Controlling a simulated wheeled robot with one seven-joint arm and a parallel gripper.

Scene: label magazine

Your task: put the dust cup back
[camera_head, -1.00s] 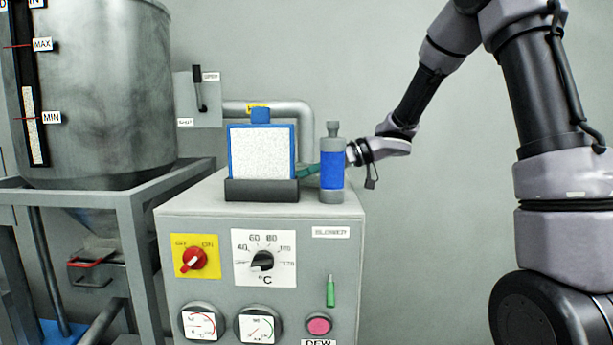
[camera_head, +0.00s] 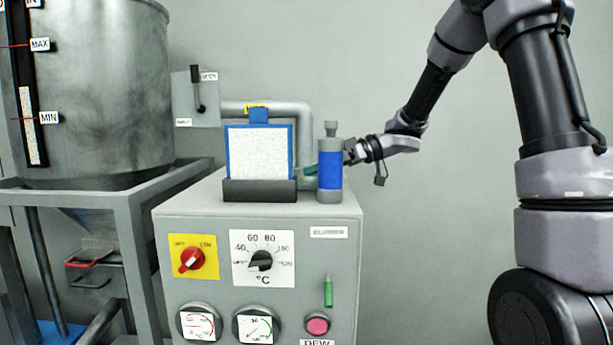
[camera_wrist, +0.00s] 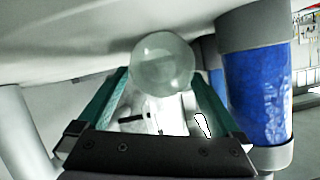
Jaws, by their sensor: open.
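A clear, rounded cup (camera_wrist: 163,64), which looks like the dust cup, shows in the wrist view at the far end of my gripper's green fingers. My gripper (camera_wrist: 160,78) is open, with one finger on each side of the cup's lower part. I cannot tell whether the fingers touch it. In the head view my gripper (camera_head: 310,171) reaches in from the right, behind the blue and grey cylinder (camera_head: 330,177). The cup is hidden there, behind the cylinder and the white panel. What the cup rests on or hangs from is unclear.
The blue cylinder (camera_wrist: 258,100) stands close to my right finger in the wrist view. A white panel in a blue frame (camera_head: 259,152) stands in a dark holder on the blower cabinet (camera_head: 335,260). A grey pipe (camera_head: 265,108) runs behind. A metal hopper (camera_head: 100,90) is at left.

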